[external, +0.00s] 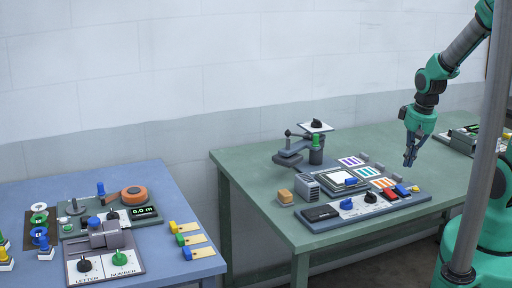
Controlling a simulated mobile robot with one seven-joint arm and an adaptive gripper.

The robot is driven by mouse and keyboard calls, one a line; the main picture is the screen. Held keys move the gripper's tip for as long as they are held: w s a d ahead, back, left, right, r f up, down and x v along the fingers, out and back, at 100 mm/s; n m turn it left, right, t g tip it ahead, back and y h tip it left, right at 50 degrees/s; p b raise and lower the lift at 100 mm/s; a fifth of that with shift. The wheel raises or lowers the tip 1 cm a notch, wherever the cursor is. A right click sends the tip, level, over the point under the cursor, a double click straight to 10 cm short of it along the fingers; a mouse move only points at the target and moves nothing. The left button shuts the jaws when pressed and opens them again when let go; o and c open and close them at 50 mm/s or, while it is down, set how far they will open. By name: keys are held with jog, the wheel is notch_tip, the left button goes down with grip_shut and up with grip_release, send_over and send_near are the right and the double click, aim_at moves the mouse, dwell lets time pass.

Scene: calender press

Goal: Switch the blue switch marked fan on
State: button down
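Several small blue parts show, but no "fan" marking is readable, so I cannot tell which is the fan switch. One blue knob (346,204) sits on the front control panel of the green table, left of a black knob (371,197). A blue block (401,190) is at that panel's right end. On the blue table, a blue-ended yellow piece (188,253) lies at the front right and a blue upright handle (100,189) stands at the back. My gripper (411,164) hangs pointing down above the green table, clear of everything. Its finger gap is too small to judge.
The green table (240,160) also bears a small press (300,150), a grey vented box (307,186) and coloured striped cards (367,171). The blue table (160,177) is crowded with devices. A grey post (485,150) stands in front at the right, near my arm.

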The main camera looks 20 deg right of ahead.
aim_at(400, 185)
jog(key=b+x, duration=0.2)
jog(key=x, duration=0.5)
jog(key=shift+f, duration=0.25)
jog(key=shift+w+f+g+p, duration=0.1)
jog(key=shift+w+g+p, duration=0.1)
jog(key=shift+g+p, duration=0.15)
